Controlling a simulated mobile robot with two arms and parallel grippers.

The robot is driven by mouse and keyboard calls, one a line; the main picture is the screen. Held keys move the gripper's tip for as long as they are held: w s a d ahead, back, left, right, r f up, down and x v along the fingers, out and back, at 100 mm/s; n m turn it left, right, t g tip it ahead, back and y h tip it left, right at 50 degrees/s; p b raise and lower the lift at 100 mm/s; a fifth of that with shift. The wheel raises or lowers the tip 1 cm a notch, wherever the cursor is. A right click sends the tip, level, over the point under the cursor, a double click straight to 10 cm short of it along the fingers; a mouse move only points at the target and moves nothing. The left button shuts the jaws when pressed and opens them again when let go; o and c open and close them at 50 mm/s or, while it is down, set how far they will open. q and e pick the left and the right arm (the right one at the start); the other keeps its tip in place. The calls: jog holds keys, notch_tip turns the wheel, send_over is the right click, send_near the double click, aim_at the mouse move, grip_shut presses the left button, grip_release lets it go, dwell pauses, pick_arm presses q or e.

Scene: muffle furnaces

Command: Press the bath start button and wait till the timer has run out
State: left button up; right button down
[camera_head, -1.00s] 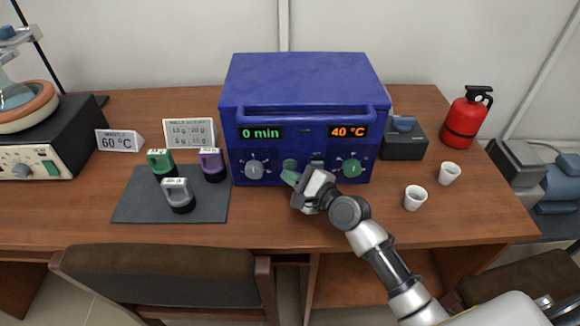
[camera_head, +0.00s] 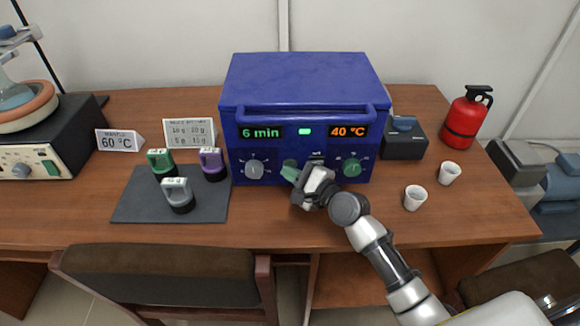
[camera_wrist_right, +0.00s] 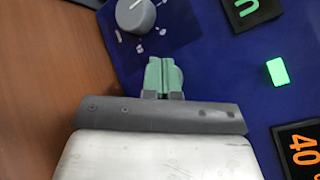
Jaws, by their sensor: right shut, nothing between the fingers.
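The blue bath (camera_head: 302,82) stands on the wooden table against the wall. Its left display (camera_head: 261,132) reads 6 min in green and its right display (camera_head: 348,132) reads 40 °C in orange. A small green lamp (camera_head: 305,131) between them is lit; it also shows in the right wrist view (camera_wrist_right: 277,71). My right gripper (camera_head: 289,172) is shut and empty, with its green fingertips at the lower middle of the front panel. In the right wrist view the fingertips (camera_wrist_right: 163,72) point at the blue panel. My left gripper is not in view.
The timer knob (camera_head: 254,169) and temperature knob (camera_head: 352,168) flank my gripper. Labelled weights stand on a dark mat (camera_head: 140,207) at left. Two white cups (camera_head: 415,197) and a red extinguisher (camera_head: 467,117) are at right. A chair (camera_head: 165,285) stands in front.

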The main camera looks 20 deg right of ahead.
dwell(0.3)
jog(key=shift+s+a+p, duration=0.2)
jog(key=shift+s+p, duration=0.3)
jog(key=shift+s, duration=0.35)
jog(key=shift+s+a+p, duration=0.3)
jog(key=shift+s+p, duration=0.2)
jog(key=shift+s, duration=0.45)
jog(key=shift+s+a+p, duration=0.3)
jog(key=shift+s+p, duration=0.2)
jog(key=shift+s, duration=0.4)
jog(key=shift+s+a, duration=0.15)
jog(key=shift+s, duration=0.4)
